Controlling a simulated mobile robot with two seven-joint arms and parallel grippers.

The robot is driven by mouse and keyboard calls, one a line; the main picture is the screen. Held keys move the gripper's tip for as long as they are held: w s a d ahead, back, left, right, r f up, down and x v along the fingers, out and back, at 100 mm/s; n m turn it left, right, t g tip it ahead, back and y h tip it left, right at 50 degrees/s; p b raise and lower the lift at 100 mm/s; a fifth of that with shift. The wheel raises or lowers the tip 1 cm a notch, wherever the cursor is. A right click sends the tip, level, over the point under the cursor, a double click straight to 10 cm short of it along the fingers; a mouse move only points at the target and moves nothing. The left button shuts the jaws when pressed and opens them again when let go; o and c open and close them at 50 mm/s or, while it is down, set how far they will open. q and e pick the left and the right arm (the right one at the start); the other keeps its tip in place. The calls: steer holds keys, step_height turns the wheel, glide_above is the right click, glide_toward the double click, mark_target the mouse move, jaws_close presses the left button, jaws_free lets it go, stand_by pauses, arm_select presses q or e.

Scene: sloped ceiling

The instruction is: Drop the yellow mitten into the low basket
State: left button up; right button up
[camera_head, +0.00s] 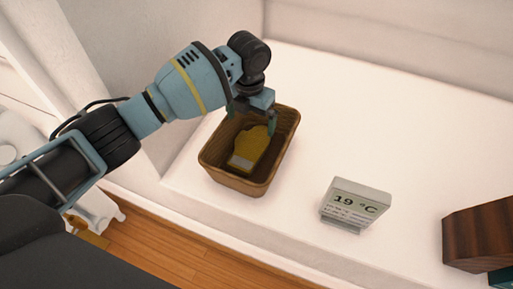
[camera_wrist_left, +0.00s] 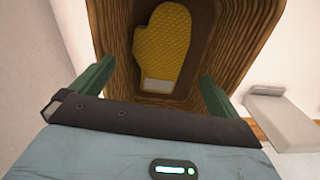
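The yellow mitten (camera_head: 249,147) lies inside the low brown basket (camera_head: 284,138), which stands on the white ledge. The mitten also shows in the left wrist view (camera_wrist_left: 163,45), flat on the basket's bottom with its pale cuff towards me, and the basket's wall (camera_wrist_left: 245,40) rises around it. My left gripper (camera_head: 252,117) is above the far part of the basket. In the left wrist view its two green fingers (camera_wrist_left: 155,82) stand wide apart with nothing between them, and the mitten lies beyond them. My right gripper is in neither view.
A white thermometer display (camera_head: 355,203) reading 19 °C stands on the ledge (camera_head: 330,110) right of the basket. A dark wooden object (camera_head: 480,237) is at the right edge. The ledge between them is clear. A wall rises behind the ledge.

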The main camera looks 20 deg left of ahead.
arm_select(q)
step_height(320, 180, up, 8)
steer(key=p, duration=0.2)
stand_by(0.4)
steer(key=shift+f, duration=0.15)
stand_by(0.4)
